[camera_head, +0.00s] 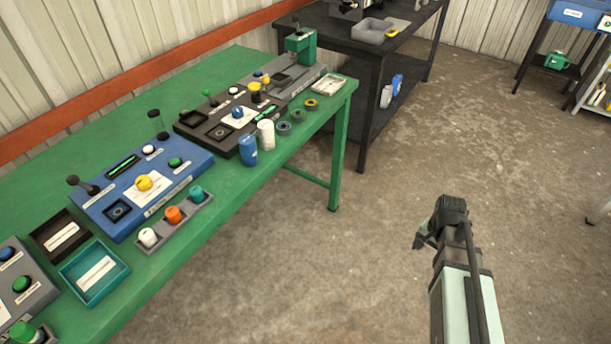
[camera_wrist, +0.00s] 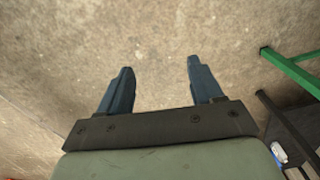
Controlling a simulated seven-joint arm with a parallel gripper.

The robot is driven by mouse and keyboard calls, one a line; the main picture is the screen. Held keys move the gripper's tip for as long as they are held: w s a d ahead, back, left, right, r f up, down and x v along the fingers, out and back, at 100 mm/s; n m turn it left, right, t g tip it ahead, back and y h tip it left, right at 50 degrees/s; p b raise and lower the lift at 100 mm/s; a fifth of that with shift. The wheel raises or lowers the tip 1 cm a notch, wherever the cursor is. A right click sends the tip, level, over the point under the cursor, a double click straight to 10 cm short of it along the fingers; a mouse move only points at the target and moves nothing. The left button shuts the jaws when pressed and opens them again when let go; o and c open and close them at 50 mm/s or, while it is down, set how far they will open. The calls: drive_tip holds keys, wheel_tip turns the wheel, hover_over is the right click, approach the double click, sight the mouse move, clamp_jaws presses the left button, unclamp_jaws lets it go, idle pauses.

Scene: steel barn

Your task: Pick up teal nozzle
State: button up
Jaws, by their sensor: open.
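The teal nozzle (camera_head: 196,193) stands at the right end of a grey holder (camera_head: 183,226) on the green table, in the head view. An orange nozzle (camera_head: 173,214) and a white nozzle (camera_head: 148,237) stand beside it in the same holder. My gripper (camera_head: 420,242) is out over the concrete floor, to the right of the table and well apart from the nozzle. In the wrist view my gripper (camera_wrist: 158,80) shows two spread fingers with nothing between them. The nozzle is not in the wrist view.
The green table (camera_head: 225,207) carries a blue control panel (camera_head: 190,163) behind the holder, a teal tray (camera_head: 72,257) to its left, and a blue cylinder (camera_head: 248,151) and white cylinder (camera_head: 266,135) farther along. A dark bench (camera_head: 352,43) stands behind. Floor between table and arm is clear.

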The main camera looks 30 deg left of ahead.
drive_tip(key=a+r+m, duration=0.1)
drive_tip(key=a+r, duration=0.3)
drive_tip(key=a, duration=0.5)
drive_tip(key=a+r+m, duration=0.1)
drive_tip(key=a+r, duration=0.3)
drive_tip(key=a, duration=0.5)
wheel_tip(320, 180, up, 28)
drive_tip(key=f+m, duration=0.1)
drive_tip(key=m, duration=0.5)
hover_over(194, 189)
wheel_tip(194, 189, down, 8)
drive_tip(key=shift+w+r, duration=0.15)
drive_tip(key=shift+r, duration=0.05)
drive_tip(key=shift+f, duration=2.6)
drive_tip(key=shift+c, duration=0.2)
drive_tip(key=c, duration=1.1)
